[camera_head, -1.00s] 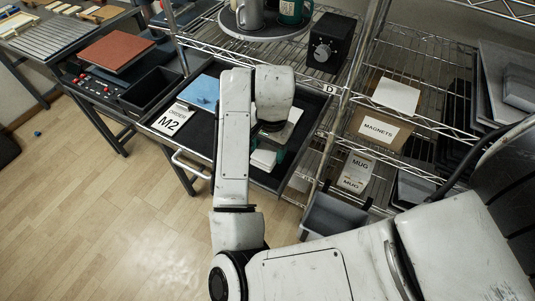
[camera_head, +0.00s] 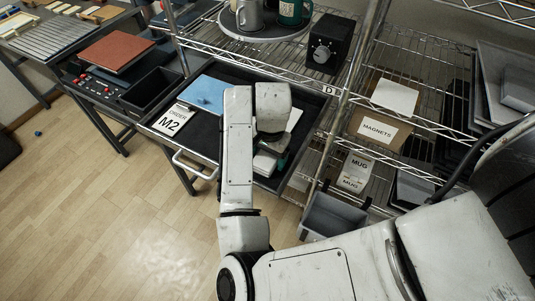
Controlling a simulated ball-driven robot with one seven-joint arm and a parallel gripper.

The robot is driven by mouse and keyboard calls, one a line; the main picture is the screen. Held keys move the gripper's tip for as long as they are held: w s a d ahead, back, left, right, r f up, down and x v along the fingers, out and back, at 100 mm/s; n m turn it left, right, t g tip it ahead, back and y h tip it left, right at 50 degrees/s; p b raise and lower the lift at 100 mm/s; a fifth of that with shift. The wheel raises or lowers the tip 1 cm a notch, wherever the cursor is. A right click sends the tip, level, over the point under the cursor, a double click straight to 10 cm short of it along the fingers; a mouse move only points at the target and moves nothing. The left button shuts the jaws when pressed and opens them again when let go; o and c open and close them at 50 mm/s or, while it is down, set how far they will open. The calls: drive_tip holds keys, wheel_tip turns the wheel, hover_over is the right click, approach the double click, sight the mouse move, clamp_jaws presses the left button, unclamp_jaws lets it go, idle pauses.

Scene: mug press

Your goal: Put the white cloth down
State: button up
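A small white folded piece (camera_head: 264,163), which looks like the white cloth, shows in the black drawer tray (camera_head: 205,147), just below my wrist. My gripper (camera_head: 272,143) is over the right part of this tray, pointing down. My own wrist and forearm hide most of it, so its fingers and whether they touch the cloth cannot be made out. A dark green bit shows beside the cloth, and a pale flat piece (camera_head: 294,119) shows to the right of my wrist.
A blue sheet (camera_head: 206,94) and an M2 order card (camera_head: 173,120) lie in the tray's left part. The wire shelf above holds mugs (camera_head: 290,11) on a round stand and a black dial box (camera_head: 328,42). A grey bin (camera_head: 333,215) is at the lower right.

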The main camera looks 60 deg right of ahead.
sight(270, 158)
drive_tip(key=shift+o, duration=0.6)
wheel_tip(270, 158, up, 12)
drive_tip(key=p, duration=0.1)
drive_tip(key=shift+s, duration=0.4)
